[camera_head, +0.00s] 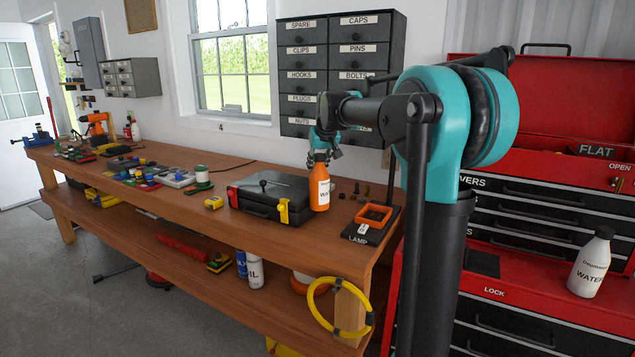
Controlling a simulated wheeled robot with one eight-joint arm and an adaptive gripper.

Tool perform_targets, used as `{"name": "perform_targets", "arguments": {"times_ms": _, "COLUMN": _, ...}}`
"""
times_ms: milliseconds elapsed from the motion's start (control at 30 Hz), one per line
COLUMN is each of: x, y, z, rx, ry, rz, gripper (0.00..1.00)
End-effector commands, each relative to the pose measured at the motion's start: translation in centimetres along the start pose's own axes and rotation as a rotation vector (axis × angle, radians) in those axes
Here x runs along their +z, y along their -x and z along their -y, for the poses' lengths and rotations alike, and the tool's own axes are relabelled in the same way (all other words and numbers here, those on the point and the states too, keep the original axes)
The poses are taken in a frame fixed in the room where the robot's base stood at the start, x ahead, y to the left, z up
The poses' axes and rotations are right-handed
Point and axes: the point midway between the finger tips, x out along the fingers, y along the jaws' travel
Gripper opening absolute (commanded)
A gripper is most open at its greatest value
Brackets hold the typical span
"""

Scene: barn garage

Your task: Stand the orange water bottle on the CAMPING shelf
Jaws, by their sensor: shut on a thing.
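The orange water bottle (319,188) is upright over the right part of the workbench, beside the black case. My gripper (322,152) is shut on the bottle's upper part from above. I cannot tell whether the bottle's base touches the bench top. No shelf with a CAMPING label shows in this view.
The wooden workbench (160,198) has a black case (268,190), a LAMP stand (370,228) and many small tools on it. A red tool chest (530,280) with a white water bottle (590,262) stands at right. Labelled drawers (340,60) hang behind. Grey floor is open at lower left.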

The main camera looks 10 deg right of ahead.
Motion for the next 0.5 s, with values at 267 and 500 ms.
{"name": "perform_targets", "arguments": {"times_ms": 267, "x": 1.2, "y": -1.9, "z": 0.0, "rx": 0.000, "ry": 0.000, "rz": 0.000, "gripper": 0.00}}
{"name": "perform_targets", "arguments": {"times_ms": 500, "x": 2.8, "y": -4.3, "z": 0.0, "rx": 0.000, "ry": 0.000, "rz": 0.000, "gripper": 0.00}}
